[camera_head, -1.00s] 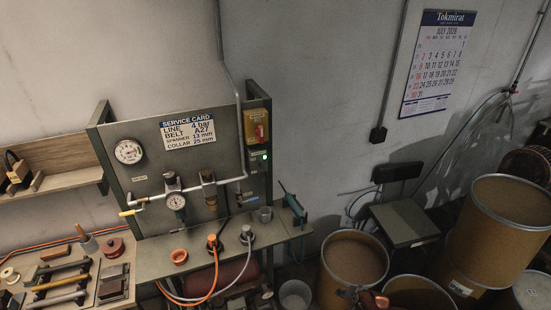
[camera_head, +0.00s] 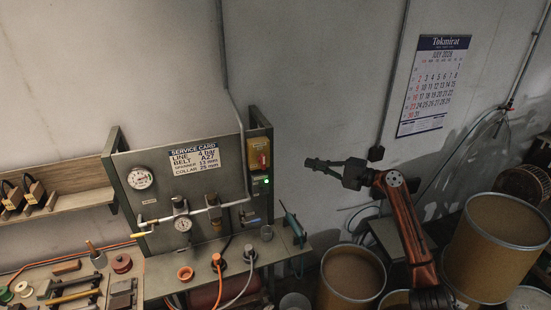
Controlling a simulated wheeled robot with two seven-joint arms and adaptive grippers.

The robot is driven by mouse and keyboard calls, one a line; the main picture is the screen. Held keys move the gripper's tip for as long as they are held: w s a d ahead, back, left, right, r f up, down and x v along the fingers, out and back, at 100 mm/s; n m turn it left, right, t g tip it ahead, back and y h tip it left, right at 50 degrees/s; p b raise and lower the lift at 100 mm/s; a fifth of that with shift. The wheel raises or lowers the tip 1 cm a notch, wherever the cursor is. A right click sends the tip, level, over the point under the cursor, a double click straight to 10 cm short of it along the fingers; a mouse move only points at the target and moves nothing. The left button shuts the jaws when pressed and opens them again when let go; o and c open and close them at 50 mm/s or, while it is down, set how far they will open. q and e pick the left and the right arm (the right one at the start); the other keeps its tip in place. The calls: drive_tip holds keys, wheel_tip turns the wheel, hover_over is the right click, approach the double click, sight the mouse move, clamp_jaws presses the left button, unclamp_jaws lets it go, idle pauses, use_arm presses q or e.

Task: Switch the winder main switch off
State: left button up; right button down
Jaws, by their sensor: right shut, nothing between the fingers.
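The handle's exact position is too small to tell. A small green light glows on the unit just below it. My right gripper (camera_head: 309,163) is shut and empty. It points left toward the yellow box, at about the height of the handle in the picture, with a gap between them. My left gripper is not in view.
The panel (camera_head: 155,212) carries gauges, a pipe and a yellow-handled valve. A teal tool (camera_head: 293,225) stands at the bench's right edge, below my right gripper. Brown drums (camera_head: 352,272) stand at lower right.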

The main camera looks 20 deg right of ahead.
drive_tip(key=shift+f, duration=0.1)
drive_tip(key=p, duration=0.5)
approach(262, 160)
drive_tip(key=w+a, duration=0.3)
drive_tip(key=w, duration=0.3)
drive_tip(key=shift+d+f, duration=0.1)
drive_tip(key=shift+f, duration=0.1)
drive_tip(key=shift+r, duration=0.1)
